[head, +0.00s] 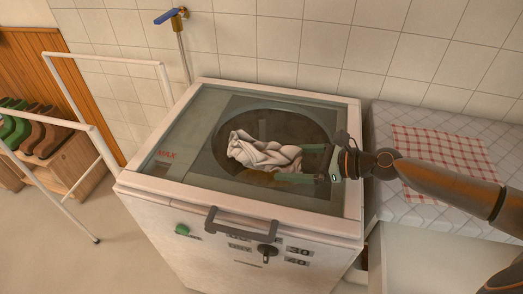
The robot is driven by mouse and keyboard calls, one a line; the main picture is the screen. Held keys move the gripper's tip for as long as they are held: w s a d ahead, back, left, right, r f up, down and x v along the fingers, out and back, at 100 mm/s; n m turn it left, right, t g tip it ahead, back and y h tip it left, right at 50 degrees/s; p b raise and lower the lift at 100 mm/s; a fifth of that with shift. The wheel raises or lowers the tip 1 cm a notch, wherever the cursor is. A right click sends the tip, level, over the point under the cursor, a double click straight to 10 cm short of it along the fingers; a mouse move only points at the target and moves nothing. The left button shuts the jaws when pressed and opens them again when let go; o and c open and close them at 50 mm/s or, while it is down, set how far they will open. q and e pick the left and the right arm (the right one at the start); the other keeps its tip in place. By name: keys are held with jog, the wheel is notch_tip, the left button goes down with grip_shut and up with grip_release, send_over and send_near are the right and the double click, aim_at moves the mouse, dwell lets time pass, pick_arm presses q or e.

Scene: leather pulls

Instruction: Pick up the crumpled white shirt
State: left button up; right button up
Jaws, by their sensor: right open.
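The crumpled white shirt (262,152) lies bunched up over the dark round opening in the top of the white machine (190,190). My right gripper (298,163) reaches in from the right, with its two green fingers spread on either side of the shirt's right end. It is open; I cannot tell whether the fingers touch the cloth. My left gripper does not show.
The machine's top has a raised white rim, and a dark handle (240,222) on its front edge. A red checked cloth (432,148) lies on a quilted surface to the right. A white rail frame (80,118) and shoes (40,140) stand left.

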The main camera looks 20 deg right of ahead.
aim_at(275, 160)
jog(key=x, duration=0.2)
jog(key=p+x, duration=0.1)
jog(key=x, duration=0.1)
jog(key=shift+w+a+r, duration=0.15)
jog(key=shift+r, duration=0.2)
jog(key=shift+w+a+f, duration=0.15)
jog(key=shift+a, duration=0.05)
jog(key=c, duration=1.3)
jog(key=shift+c, duration=0.2)
